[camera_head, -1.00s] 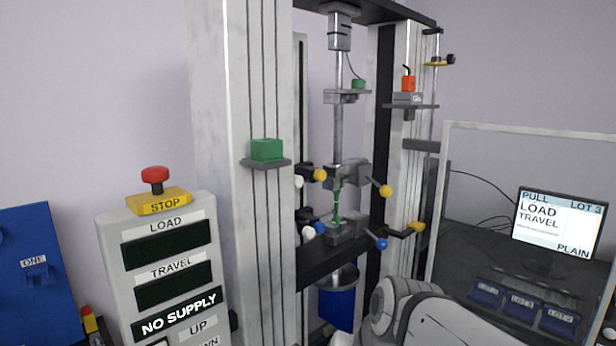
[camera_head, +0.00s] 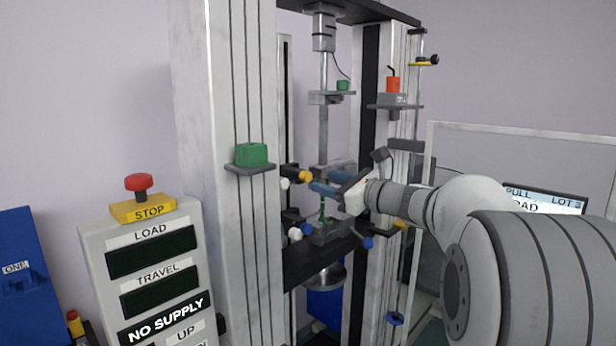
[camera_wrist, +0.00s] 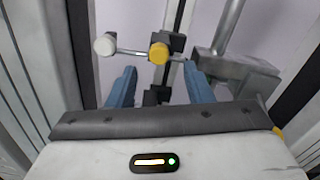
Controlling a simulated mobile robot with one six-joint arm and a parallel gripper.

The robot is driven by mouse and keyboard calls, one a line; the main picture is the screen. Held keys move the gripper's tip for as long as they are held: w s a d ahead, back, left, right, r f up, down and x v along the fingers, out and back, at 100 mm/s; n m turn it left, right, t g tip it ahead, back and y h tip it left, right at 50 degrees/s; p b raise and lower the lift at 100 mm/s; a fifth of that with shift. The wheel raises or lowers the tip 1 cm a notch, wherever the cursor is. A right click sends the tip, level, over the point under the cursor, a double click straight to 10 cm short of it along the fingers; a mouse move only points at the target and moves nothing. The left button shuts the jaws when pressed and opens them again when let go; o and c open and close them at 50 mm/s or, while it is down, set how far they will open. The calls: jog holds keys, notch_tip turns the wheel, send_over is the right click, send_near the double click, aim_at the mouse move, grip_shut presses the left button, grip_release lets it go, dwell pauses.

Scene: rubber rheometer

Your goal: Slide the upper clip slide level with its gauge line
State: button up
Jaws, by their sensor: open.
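The upper clip slide, as I take it, is a dark block with a yellow knob (camera_head: 305,176) and a white ball beside it, on the upright behind the green test piece (camera_head: 322,208). In the wrist view its yellow knob (camera_wrist: 159,52) is ahead, and the white ball (camera_wrist: 105,44) joins it by a thin rod. My gripper (camera_head: 328,181) is open and empty, close to the upper grip; its blue fingers (camera_wrist: 160,72) stand either side of the knob's line, apart from it. I cannot make out the gauge line. A lower slide has a blue knob (camera_head: 307,229).
The upper grip's grey block and rod (camera_wrist: 230,68) are close to my right finger. The tester's pale columns (camera_head: 225,100) (camera_wrist: 30,60) flank the narrow space. A clear guard frame (camera_head: 520,131) is at the right. The control box with a red stop button (camera_head: 139,182) stands left.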

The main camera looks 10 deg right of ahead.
aim_at(309, 178)
jog(key=p+x, duration=0.1)
jog(key=x, duration=0.5)
jog(key=shift+p, duration=0.35)
jog(key=shift+c, duration=0.4)
jog(key=shift+s, duration=0.1)
grip_shut()
